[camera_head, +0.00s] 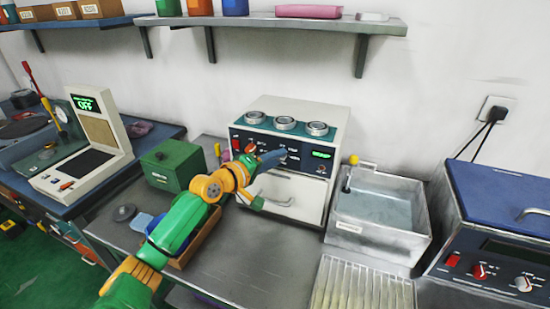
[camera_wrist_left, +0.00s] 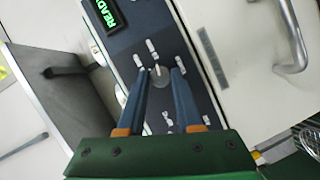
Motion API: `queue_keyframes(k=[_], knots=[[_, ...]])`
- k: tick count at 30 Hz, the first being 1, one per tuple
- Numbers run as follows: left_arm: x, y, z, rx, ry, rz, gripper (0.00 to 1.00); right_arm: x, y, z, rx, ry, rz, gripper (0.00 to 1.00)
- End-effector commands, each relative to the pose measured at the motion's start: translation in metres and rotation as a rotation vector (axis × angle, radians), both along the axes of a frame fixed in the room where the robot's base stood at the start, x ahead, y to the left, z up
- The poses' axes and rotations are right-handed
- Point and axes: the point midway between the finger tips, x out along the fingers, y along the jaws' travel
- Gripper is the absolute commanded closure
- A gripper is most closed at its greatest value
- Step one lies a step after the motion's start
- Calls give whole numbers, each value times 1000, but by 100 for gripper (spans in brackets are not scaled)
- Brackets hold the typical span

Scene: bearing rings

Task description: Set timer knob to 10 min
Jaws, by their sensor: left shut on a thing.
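The heater unit (camera_head: 275,208) is a white box with a teal top, a dark front panel and a lit green display (camera_head: 321,155). The display also shows in the left wrist view (camera_wrist_left: 107,14), reading "READ" with the rest cut off. A round grey knob (camera_wrist_left: 161,74) with a pale pointer sits on the panel, ringed by small white labels too blurred to read. My left gripper (camera_head: 280,155) is at the panel, its blue fingers (camera_wrist_left: 160,72) on either side of the knob and shut on it. In the head view the knob is hidden by the fingers. My right gripper is out of view.
Several bearing rings (camera_head: 284,122) sit on the unit's top. Its door handle (camera_head: 275,198) lies below the panel. A liquid basin (camera_head: 350,238) stands to the right, a green box (camera_head: 172,165) to the left. A blue-lidded machine (camera_head: 500,198) is at far right.

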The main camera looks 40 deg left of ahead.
Motion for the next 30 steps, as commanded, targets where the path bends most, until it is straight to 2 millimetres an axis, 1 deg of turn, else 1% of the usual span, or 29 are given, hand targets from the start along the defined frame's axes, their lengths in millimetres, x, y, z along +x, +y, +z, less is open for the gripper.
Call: queue_keyframes(k=[5,6,9,17,20,23,27,30], knots=[[0,1,2,1,-5,2,100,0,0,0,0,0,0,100],[0,1,2,1,-5,2,61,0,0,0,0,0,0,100],[0,1,2,1,-4,2,36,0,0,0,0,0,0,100],[0,0,1,0,-2,0,36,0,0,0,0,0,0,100],[-5,1,1,0,-2,2,36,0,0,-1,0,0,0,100],[-18,3,1,1,0,1,36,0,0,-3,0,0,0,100],[-43,6,5,2,2,0,36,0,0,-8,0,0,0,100],[-58,8,8,-1,0,0,36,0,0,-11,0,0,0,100]])
